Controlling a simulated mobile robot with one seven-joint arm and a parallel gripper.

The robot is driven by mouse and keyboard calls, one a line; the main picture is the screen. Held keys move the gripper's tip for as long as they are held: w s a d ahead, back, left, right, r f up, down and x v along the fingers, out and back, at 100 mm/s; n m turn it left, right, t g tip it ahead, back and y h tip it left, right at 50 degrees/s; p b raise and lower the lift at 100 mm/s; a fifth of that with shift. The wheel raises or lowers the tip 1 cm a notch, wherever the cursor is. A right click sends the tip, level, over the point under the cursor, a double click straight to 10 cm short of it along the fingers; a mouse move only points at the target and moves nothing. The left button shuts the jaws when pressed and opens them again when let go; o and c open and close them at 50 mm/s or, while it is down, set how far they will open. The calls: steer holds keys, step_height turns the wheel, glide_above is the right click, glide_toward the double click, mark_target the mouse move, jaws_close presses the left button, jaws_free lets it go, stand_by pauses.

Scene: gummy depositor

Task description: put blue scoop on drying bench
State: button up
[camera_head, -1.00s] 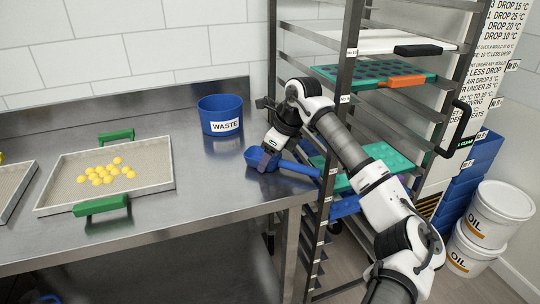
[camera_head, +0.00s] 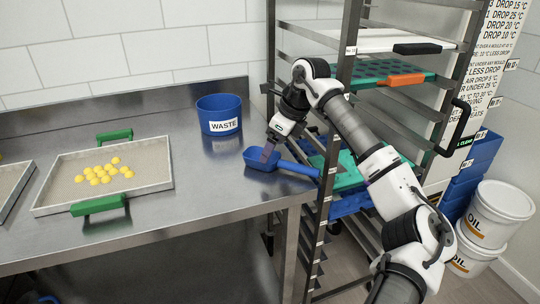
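The blue scoop (camera_head: 256,163) is at the right end of the steel bench (camera_head: 215,175). Its bowl is over the bench top and its handle points right, towards the rack. I cannot tell whether it rests on the steel or is just above it. My gripper (camera_head: 267,153) points down at the scoop, with its fingertips at the bowl, near where the handle starts. The fingers overlap the blue, so I cannot see whether they grip it. No label marks this bench as the drying bench.
A blue WASTE tub (camera_head: 220,116) stands at the back of the bench. A tray (camera_head: 155,168) with green handles and several yellow gummies is at left. A rack (camera_head: 345,90) with moulds stands close at right. Oil buckets (camera_head: 495,214) are on the floor. Bench between tray and scoop is clear.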

mark_target(279, 159)
steer(key=shift+v, duration=1.65)
